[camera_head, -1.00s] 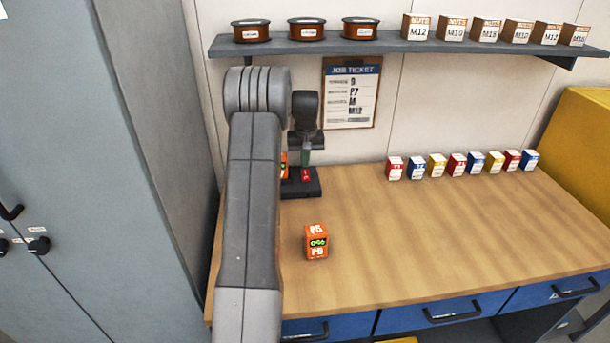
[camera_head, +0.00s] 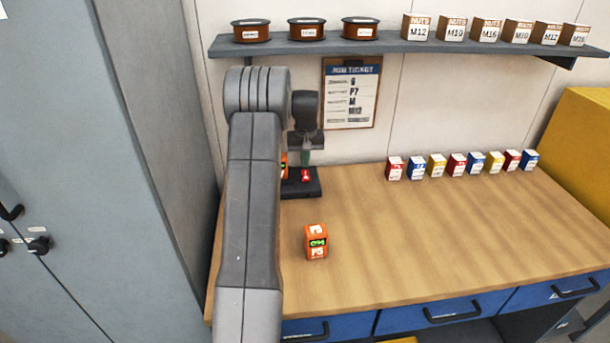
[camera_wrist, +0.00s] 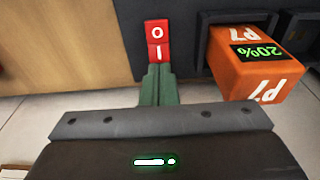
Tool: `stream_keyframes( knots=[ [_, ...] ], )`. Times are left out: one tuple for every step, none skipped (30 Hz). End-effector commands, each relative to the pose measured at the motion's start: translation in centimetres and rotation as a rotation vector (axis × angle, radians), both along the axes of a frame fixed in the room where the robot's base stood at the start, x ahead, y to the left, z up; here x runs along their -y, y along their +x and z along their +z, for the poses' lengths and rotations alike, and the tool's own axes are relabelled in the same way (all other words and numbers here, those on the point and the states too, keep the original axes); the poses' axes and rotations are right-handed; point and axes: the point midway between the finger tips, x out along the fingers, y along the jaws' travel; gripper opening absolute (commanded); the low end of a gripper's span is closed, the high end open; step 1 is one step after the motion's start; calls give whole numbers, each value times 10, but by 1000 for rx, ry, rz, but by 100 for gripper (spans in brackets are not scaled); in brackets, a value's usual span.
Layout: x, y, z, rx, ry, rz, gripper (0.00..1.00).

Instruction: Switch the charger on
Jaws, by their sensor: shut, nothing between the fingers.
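The charger (camera_head: 312,190) is a black base at the back left of the bench. Its red rocker switch (camera_head: 306,175) also shows in the wrist view (camera_wrist: 157,42), marked O and I. Which half is pressed in I cannot tell. An orange battery (camera_wrist: 258,65) marked P7, its green display reading 20%, is at the charger beside the switch. In the head view my arm partly hides it. My gripper (camera_head: 305,158) is shut and empty, pointing down above the switch. In the wrist view its green fingertips (camera_wrist: 158,72) appear just below the I half; contact is unclear.
A second orange battery (camera_head: 316,242) stands on the bench (camera_head: 430,240) in front of the charger. Several small coloured boxes (camera_head: 457,164) line the back right. A shelf (camera_head: 390,47) with spools and nut boxes hangs above, with a job ticket (camera_head: 351,93) below it. The bench middle is clear.

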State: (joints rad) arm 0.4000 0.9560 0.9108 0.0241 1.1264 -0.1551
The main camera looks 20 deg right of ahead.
Motion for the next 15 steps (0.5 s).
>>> stream_keyframes(
  knots=[
    [0,0,0,0,0,0,0],
    [0,0,0,0,0,0,0],
    [0,0,0,0,0,0,0],
    [0,0,0,0,0,0,0],
    [0,0,0,0,0,0,0],
    [0,0,0,0,0,0,0],
    [0,0,-1,0,0,0,0],
    [0,0,-1,0,0,0,0],
    [0,0,-1,0,0,0,0],
    [0,0,-2,0,0,0,0],
    [0,0,-2,0,0,0,0],
    [0,0,-3,0,0,0,0],
    [0,0,-3,0,0,0,0],
    [0,0,-4,0,0,0,0],
    [0,0,-4,0,0,0,0]
  ],
)
